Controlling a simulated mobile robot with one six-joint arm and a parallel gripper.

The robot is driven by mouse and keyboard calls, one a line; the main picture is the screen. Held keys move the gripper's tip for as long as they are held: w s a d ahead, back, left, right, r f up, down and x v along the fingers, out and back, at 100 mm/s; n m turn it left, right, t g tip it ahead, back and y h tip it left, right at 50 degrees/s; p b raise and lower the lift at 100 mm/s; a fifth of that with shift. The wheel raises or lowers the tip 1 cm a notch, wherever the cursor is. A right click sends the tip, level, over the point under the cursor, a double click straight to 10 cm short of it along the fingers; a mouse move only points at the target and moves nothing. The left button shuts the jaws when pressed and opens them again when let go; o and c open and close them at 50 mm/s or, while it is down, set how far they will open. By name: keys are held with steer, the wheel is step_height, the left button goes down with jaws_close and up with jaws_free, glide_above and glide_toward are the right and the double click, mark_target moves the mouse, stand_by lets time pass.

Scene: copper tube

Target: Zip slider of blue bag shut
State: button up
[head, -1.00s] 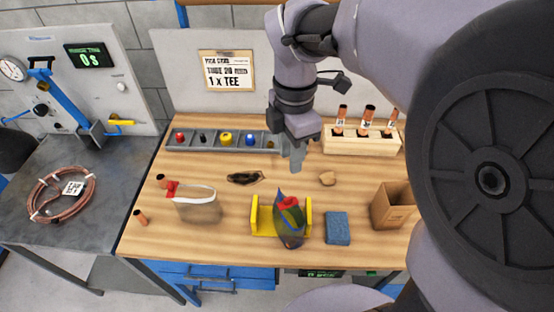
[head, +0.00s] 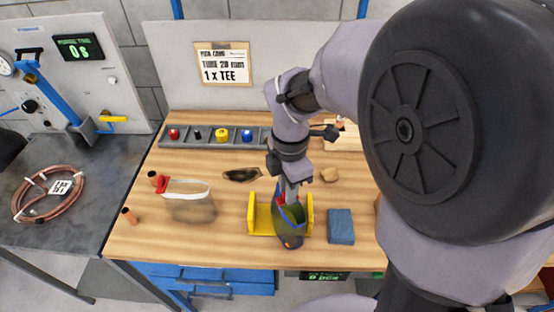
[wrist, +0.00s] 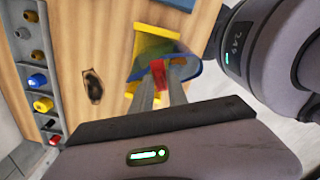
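The blue bag (head: 290,227) is a dark, see-through pouch with a blue zip edge along its top. It stands in a yellow holder (head: 258,220), and its mouth looks open. The red slider (wrist: 157,73) is at the bag's rim and shows between my fingertips in the wrist view. My gripper (head: 289,196) points down at the rim, with its fingertips (wrist: 160,80) on either side of the slider. Whether the fingers press on it cannot be told. The slider also shows partly in the head view (head: 281,200), beside the fingers.
A clear bag (head: 190,207) with a red slider stands to the left. A blue sponge (head: 341,226) lies just right of the holder. A grey parts rail (head: 212,137) runs along the back.

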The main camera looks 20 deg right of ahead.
jaws_close()
stand_by(1.2)
